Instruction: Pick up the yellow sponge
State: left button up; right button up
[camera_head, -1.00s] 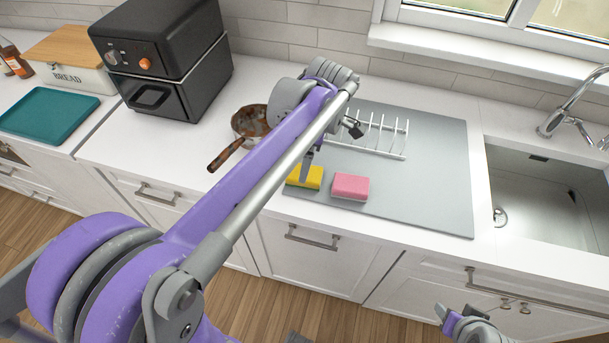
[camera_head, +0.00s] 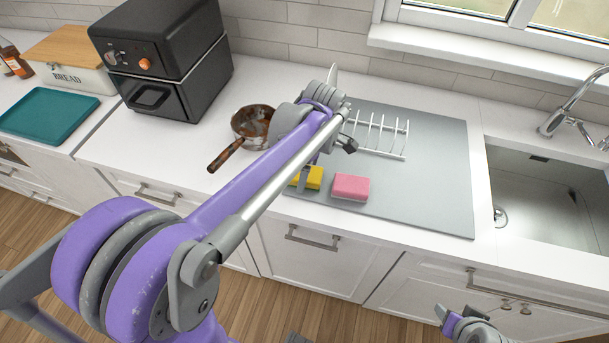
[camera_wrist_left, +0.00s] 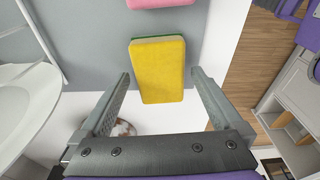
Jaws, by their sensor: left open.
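The yellow sponge (camera_head: 313,178) lies on the grey mat (camera_head: 430,185) near the counter's front edge, partly hidden by my left arm in the head view. In the left wrist view the yellow sponge (camera_wrist_left: 158,72), with a green edge, lies ahead of and between the two fingers. My left gripper (camera_wrist_left: 160,92) is open and empty.
A pink sponge (camera_head: 350,187) lies just right of the yellow one. A white dish rack (camera_head: 385,135) stands behind them on the mat. A rusty pan (camera_head: 250,127) is to the left. The sink (camera_head: 540,195) is at the right.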

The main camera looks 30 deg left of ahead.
pick_arm(q)
jog(key=shift+f, duration=0.1)
dwell(0.3)
jog(key=c, duration=1.2)
notch_tip(320, 180, up, 10)
jog(key=shift+r+p, duration=0.25)
jog(key=shift+p, duration=0.1)
jog(key=shift+c, duration=0.2)
